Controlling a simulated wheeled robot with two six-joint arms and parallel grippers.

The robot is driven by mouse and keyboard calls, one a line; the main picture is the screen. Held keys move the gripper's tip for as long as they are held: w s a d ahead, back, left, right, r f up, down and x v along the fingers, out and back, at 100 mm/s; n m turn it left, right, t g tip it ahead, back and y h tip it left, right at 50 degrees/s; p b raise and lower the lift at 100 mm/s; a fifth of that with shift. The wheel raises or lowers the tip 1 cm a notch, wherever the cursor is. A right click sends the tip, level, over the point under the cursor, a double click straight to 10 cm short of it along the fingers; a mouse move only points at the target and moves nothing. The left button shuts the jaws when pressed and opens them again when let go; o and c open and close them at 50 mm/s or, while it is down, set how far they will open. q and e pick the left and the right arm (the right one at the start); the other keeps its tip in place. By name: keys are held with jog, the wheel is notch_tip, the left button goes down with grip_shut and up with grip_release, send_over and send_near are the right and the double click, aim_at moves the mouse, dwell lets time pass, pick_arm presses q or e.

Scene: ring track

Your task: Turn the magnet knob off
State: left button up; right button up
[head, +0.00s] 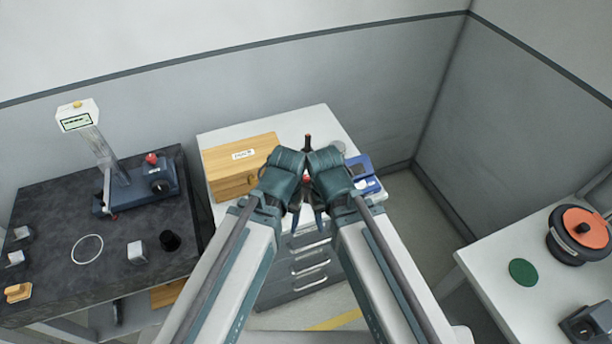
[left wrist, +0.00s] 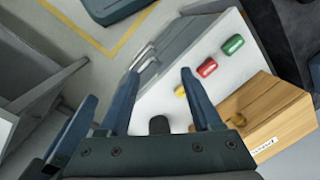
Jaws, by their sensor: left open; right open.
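A dark blue instrument (head: 135,190) with an upright post and a small display stands on the black-topped table at the left. My left gripper (head: 294,212) and right gripper (head: 320,212) are side by side over the white cabinet, far right of the instrument. Both are open. In the left wrist view my left gripper (left wrist: 160,88) has nothing between its fingers. The instrument is not in that view.
A wooden box (head: 228,158) with a label sits on the white cabinet (head: 282,124). Green, red and yellow pieces (left wrist: 207,67) lie there too. A ring (head: 87,249) and small blocks lie on the black table (head: 60,200). Another white table (head: 490,262) stands right.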

pick_arm(q)
jog(key=shift+w+r, duration=0.25)
jog(key=shift+c, duration=0.3)
jog(key=m+h+p, duration=0.6)
jog(key=m+p, duration=0.4)
jog(key=m, duration=0.3)
send_near(305, 177)
jog(key=v, duration=0.6)
jog(key=shift+s+d+f+t, duration=0.1)
jog(key=shift+s+d+t, duration=0.2)
jog(key=shift+s+t, duration=0.1)
jog(key=shift+f, duration=0.15)
jog(key=b+x, duration=1.3)
jog(key=shift+f, duration=0.35)
grip_shut()
